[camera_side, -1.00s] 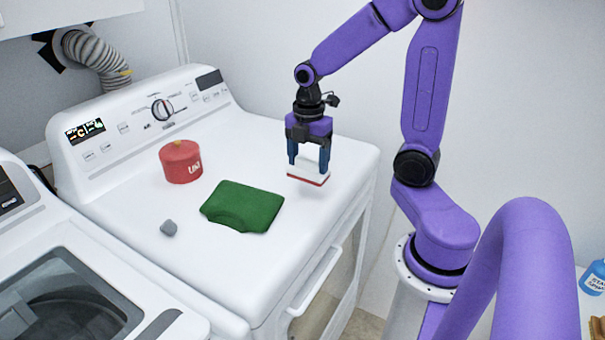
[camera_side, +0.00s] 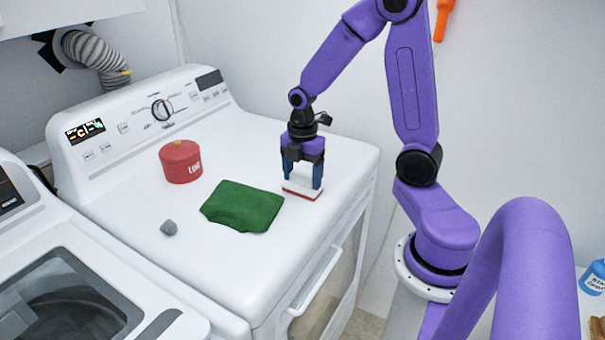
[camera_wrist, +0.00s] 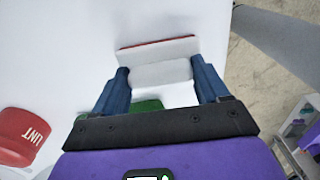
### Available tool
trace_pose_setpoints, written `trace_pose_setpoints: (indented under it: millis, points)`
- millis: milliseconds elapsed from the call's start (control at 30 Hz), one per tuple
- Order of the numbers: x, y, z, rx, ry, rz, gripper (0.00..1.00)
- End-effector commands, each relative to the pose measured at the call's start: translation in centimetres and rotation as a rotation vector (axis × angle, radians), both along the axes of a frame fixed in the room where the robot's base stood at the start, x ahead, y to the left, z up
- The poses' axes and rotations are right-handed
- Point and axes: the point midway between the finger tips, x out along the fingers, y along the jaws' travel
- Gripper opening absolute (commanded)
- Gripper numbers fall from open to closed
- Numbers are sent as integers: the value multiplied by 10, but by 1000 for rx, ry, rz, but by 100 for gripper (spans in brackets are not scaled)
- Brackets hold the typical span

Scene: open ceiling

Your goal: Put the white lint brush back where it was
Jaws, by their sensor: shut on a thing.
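The white lint brush (camera_side: 301,187) has a red lower edge. My gripper (camera_side: 302,180) is shut on it, with one blue finger at each end. It is at or just above the white dryer top (camera_side: 330,160), right of the green cloth; I cannot tell whether it touches the surface. In the wrist view the brush (camera_wrist: 160,72) sits between the two fingers, its red edge (camera_wrist: 156,43) on the far side.
A folded green cloth (camera_side: 243,206) lies just left of the brush. A red canister (camera_side: 180,162) and a small grey lump (camera_side: 168,228) stand further left. The dryer's right edge is close to the brush.

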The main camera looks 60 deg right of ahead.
Motion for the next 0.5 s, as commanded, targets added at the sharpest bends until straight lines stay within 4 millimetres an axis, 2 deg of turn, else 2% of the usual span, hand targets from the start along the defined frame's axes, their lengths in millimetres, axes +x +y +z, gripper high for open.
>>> trace_pose_setpoints:
  millis: [67,100,167,200,500]
  points:
    - [0,0,-2,0,1,0,50]
    - [0,0,-3,0,1,0,77]
    - [0,0,-3,0,1,0,97]
    - [0,0,-3,0,1,0,100]
    - [0,0,0,0,-1,0,100]
